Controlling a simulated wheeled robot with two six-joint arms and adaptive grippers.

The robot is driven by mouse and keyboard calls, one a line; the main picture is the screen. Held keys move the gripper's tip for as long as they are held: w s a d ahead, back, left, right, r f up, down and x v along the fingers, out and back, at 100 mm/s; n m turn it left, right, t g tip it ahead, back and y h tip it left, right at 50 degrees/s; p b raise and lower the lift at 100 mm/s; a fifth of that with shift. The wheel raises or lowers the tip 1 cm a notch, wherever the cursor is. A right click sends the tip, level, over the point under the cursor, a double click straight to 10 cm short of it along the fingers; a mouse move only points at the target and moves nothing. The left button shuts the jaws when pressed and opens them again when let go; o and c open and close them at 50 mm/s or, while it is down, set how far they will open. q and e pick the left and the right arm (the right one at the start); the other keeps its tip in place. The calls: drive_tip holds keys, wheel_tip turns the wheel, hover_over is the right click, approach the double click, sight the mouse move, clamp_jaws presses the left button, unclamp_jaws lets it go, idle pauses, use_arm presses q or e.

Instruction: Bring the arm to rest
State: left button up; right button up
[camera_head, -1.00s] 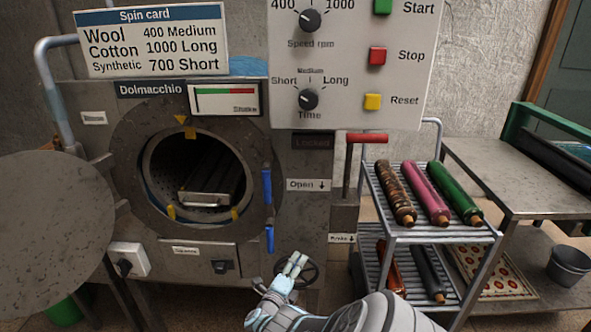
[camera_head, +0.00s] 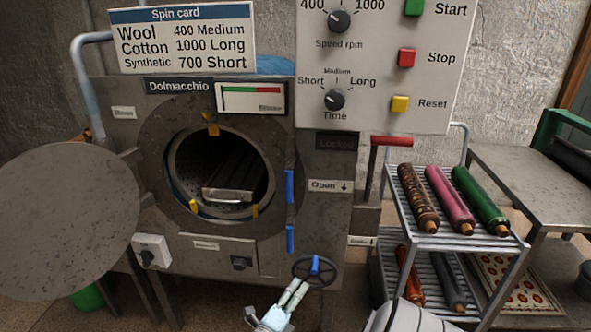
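My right gripper (camera_head: 292,293) is at the bottom centre of the head view, its forearm coming in from the lower right. Its two pale fingers point up and lie close together, with nothing visible between them; whether they are fully shut is unclear. The fingertips are just below and left of a dark handwheel (camera_head: 297,267) with a blue knob (camera_head: 315,265) on the machine front. They overlap the wheel's lower edge in the picture, so I cannot tell if they touch. My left gripper is out of view.
The spin machine's round door (camera_head: 65,220) stands open at left, a metal-ended roll (camera_head: 228,195) inside the drum. A red-handled lever (camera_head: 391,141) and a rack (camera_head: 455,243) with rolled rugs stand right of the machine. A steel table (camera_head: 530,185) is farther right.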

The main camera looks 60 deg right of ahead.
idle(0.4)
wheel_tip(320, 180, down, 7)
drive_tip(key=w+a+m+t+y, duration=0.2)
drive_tip(key=w+m+y, duration=0.15)
drive_tip(key=m, duration=0.45)
drive_tip(key=s+a+f+m+y+p, duration=0.2)
drive_tip(key=s+a+f+m+y, duration=0.1)
drive_tip(key=a+f+m+y, duration=0.25)
drive_tip(key=s+a+f+m+y+p, duration=0.25)
drive_tip(key=a+f+m, duration=0.25)
drive_tip(key=f+m, duration=0.25)
drive_tip(key=s+a+m+g+y+p, duration=0.1)
drive_tip(key=s+a+m, duration=0.4)
drive_tip(key=s, duration=0.7)
drive_tip(key=s+a+f+m+y+p, duration=0.1)
drive_tip(key=s+a+m+y+p, duration=0.3)
drive_tip(key=s+m, duration=0.4)
drive_tip(key=s, duration=0.5)
drive_tip(key=shift+s+a+g+p, duration=0.2)
drive_tip(key=shift+a+g+p, duration=0.2)
